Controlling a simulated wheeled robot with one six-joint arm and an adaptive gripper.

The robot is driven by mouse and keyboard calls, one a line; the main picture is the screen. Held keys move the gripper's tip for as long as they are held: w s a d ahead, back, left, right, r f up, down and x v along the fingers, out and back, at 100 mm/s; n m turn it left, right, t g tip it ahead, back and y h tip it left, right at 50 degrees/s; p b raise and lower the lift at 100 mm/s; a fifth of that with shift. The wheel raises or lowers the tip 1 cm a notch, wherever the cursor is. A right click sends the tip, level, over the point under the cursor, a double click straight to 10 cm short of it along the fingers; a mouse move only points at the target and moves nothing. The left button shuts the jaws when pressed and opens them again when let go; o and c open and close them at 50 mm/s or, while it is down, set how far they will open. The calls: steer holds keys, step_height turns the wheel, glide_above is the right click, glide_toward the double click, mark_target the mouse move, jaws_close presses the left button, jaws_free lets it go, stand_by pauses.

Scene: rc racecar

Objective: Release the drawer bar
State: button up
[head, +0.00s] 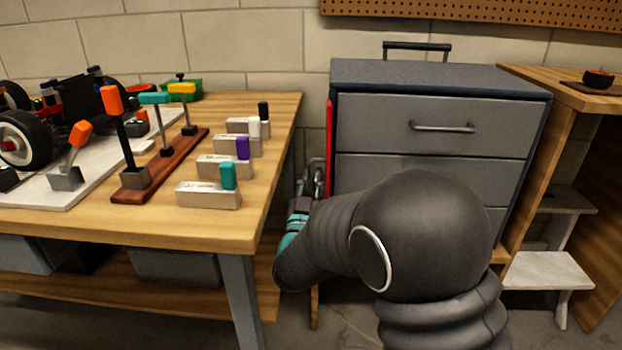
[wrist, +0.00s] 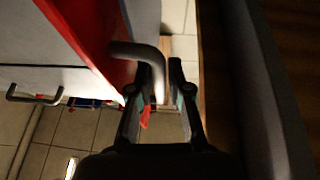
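The red drawer bar (head: 330,150) runs upright along the left front edge of the grey drawer cabinet (head: 440,78). In the wrist view, the red bar (wrist: 95,30) is at upper left, with a bent grey handle (wrist: 140,50) sticking out from it. My gripper (wrist: 168,85) has its fingers apart, with the handle's bent end between them. The handle lies close to the left finger; whether they touch is unclear. A gap shows to the right finger. In the head view, my gripper (head: 314,180) is beside the bar, and my arm hides the lower drawers.
A wooden workbench (head: 265,130) with levers, coloured-tab blocks and a racecar (head: 75,110) stands close on the left. A wooden table (head: 560,90) and a small step stool (head: 548,270) are on the right. The gap between bench and cabinet is narrow.

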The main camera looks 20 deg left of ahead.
jaws_close()
steer(key=shift+a+f+h+b, duration=0.1)
steer(key=shift+f+h+b, duration=0.05)
steer(key=shift+h+b, duration=0.3)
steer(key=shift+w+m+h+b, duration=0.1)
steer(key=shift+m+h+b, duration=0.3)
steer(key=shift+m+h, duration=0.3)
steer(key=shift+o, duration=1.4)
jaws_free()
steer(key=shift+r+p, duration=0.2)
steer(key=shift+p, duration=0.1)
